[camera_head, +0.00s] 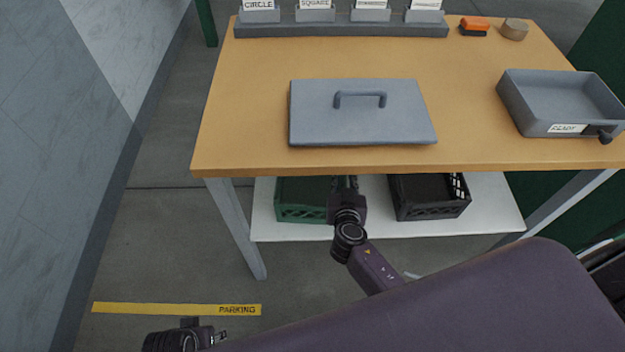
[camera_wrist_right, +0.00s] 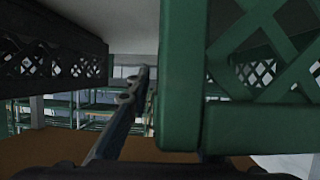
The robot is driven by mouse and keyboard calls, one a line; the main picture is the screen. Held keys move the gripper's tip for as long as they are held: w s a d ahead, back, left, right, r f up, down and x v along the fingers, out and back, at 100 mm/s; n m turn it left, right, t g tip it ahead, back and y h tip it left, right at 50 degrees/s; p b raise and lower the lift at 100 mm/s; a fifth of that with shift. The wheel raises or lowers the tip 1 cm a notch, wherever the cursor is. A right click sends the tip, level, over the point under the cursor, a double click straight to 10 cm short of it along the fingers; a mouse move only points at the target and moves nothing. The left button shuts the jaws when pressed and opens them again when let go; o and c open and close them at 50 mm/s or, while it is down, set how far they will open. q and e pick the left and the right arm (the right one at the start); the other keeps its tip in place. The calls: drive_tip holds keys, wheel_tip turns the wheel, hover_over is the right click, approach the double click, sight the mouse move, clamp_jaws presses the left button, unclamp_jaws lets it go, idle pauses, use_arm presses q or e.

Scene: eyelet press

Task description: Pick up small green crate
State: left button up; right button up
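The small green crate (camera_head: 300,198) stands on the white shelf under the table, partly hidden by the tabletop and my right arm. My right gripper (camera_head: 346,184) reaches under the table at the crate's right end. In the right wrist view the green crate (camera_wrist_right: 180,90) fills the right side, very close. One dark finger (camera_wrist_right: 128,110) lies beside its corner, in the gap between the crates. The other finger is hidden, so I cannot tell whether the grip is closed on the crate. My left gripper (camera_head: 216,336) is low over the floor, its opening unclear.
A black crate (camera_head: 428,197) stands right of the green one on the shelf (camera_head: 380,222); it also shows in the right wrist view (camera_wrist_right: 50,60). Above is the wooden tabletop (camera_head: 250,120) with a grey lid (camera_head: 360,120) and grey tray (camera_head: 560,100). A table leg (camera_head: 237,230) stands left.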

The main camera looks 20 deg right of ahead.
clamp_jaws()
drive_tip(key=shift+r, duration=0.1)
idle(0.4)
